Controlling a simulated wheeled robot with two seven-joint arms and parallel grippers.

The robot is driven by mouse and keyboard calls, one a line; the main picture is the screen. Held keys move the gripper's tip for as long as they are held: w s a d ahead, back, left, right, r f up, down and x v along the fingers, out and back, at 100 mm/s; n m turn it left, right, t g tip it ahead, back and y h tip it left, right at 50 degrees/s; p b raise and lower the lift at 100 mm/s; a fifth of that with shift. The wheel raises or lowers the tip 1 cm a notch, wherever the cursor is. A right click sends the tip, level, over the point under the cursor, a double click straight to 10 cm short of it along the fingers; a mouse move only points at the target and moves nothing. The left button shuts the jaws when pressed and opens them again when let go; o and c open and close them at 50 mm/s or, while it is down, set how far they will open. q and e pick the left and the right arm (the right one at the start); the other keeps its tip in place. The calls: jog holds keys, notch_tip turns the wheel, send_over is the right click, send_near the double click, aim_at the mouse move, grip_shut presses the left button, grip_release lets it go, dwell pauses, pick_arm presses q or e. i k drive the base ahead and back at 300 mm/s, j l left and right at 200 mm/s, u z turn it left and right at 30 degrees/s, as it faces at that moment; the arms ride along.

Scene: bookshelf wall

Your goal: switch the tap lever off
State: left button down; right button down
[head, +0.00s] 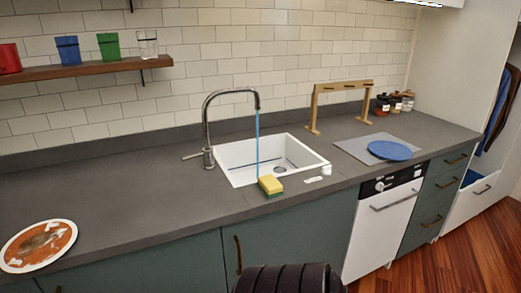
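The grey metal tap (207,122) stands at the left side of the white sink (238,178), its spout arching right over the basin. Its lever (192,156) sticks out to the left, low on the tap body. A thin blue stream of water (257,130) falls from the spout towards the basin, so the tap is running. Neither of my grippers shows in the head view.
A yellow-green sponge (270,186) sits at the sink's front edge. Right are a wooden rack (313,105), blue plate (390,150) and jars. A cup shelf (80,70) hangs upper left.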

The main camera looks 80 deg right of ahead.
aim_at(206, 153)
jog(key=z, duration=2.5)
